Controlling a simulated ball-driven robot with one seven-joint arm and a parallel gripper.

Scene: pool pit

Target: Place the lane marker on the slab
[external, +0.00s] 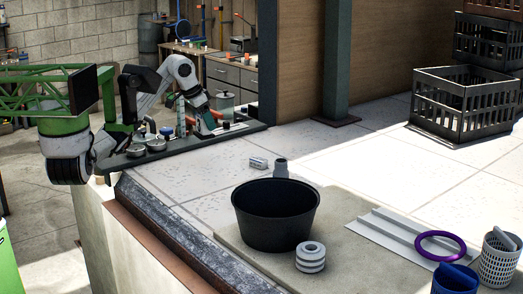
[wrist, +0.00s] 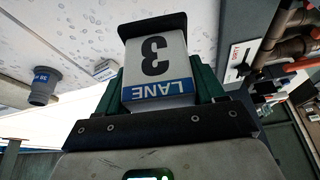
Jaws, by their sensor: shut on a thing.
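In the external view my gripper (external: 207,128) is low over the dark tray at the back left, and the marker cannot be made out clearly there. The pale paved slab surface (external: 178,180) lies in front of the tray. It also shows speckled in the wrist view (wrist: 70,45).
A black tub (external: 276,220) and a white ringed piece (external: 310,258) stand on a beige mat. A small pale block (external: 258,163) and a grey fitting (external: 281,167) stand behind the tub. The dark tray (external: 182,148) holds jars and tools. Black crates (external: 462,108) stand right.

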